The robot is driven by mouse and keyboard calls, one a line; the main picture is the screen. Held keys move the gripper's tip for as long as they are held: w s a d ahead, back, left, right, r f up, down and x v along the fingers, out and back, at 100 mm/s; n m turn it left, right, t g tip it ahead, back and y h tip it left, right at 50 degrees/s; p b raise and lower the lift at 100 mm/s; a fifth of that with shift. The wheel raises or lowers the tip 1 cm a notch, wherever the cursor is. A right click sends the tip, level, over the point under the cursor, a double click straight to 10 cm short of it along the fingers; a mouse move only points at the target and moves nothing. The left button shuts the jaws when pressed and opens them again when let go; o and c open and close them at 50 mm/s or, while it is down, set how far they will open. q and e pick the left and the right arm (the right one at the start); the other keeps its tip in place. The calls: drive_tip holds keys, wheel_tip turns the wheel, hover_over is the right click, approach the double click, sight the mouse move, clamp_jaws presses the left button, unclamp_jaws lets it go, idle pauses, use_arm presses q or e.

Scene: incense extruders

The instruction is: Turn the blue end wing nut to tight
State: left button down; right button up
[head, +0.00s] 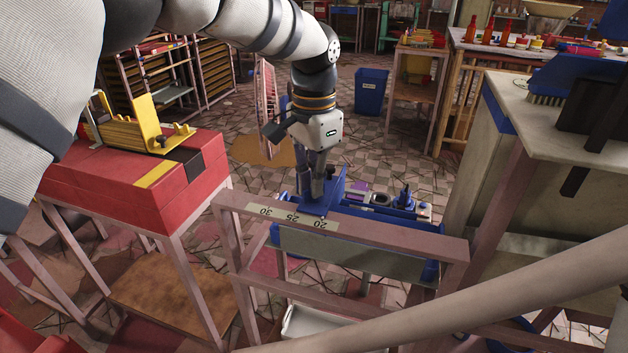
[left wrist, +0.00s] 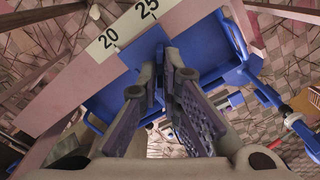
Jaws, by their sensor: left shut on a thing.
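My left gripper (head: 314,196) reaches down at the blue extruder (head: 340,188), just behind the pink beam with the number scale. In the left wrist view, its two grey fingers (left wrist: 164,72) are close together at the tips, against the blue end part of the extruder (left wrist: 150,42). The fingers are shut on a small dark piece (left wrist: 159,88), taken to be the blue end wing nut; it is mostly hidden between them, so its angle cannot be told. My right gripper is not in view.
The pink beam (head: 400,232) with its scale strip (head: 290,217) runs across just in front of the gripper. A red box (head: 190,200) on a stand is at left. A pale-topped counter (head: 540,115) is at right. A blue bin (head: 370,92) stands behind.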

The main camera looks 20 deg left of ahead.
use_arm(q)
drive_tip(key=m, duration=0.5)
drive_tip(key=shift+m, duration=2.5)
drive_tip(key=c, duration=1.8)
unclamp_jaws()
wheel_tip(320, 180, up, 12)
drive_tip(key=shift+f, duration=0.1)
